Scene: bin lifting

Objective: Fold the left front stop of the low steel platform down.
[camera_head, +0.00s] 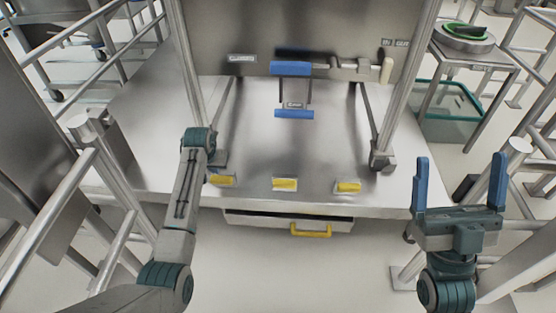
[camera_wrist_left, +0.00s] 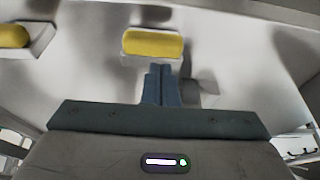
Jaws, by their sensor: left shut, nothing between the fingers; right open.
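The low steel platform (camera_head: 255,140) has three yellow-padded stops along its front edge. The left front stop (camera_head: 222,180) sits beside my left wrist in the head view; whether it stands up or lies down I cannot tell. In the left wrist view a yellow stop (camera_wrist_left: 153,42) on a pale plate is just beyond my left gripper (camera_wrist_left: 161,72). The gripper's blue fingers are shut with nothing between them, and the tips are close to the stop; contact is unclear. My right gripper (camera_head: 460,160) is open and empty at the right.
The middle stop (camera_head: 285,184) and right stop (camera_head: 348,187) line the same edge. A drawer with a yellow handle (camera_head: 311,230) is below. A blue-handled latch (camera_head: 293,112) and upright steel panel stand behind. Metal rails (camera_head: 95,150) flank the left.

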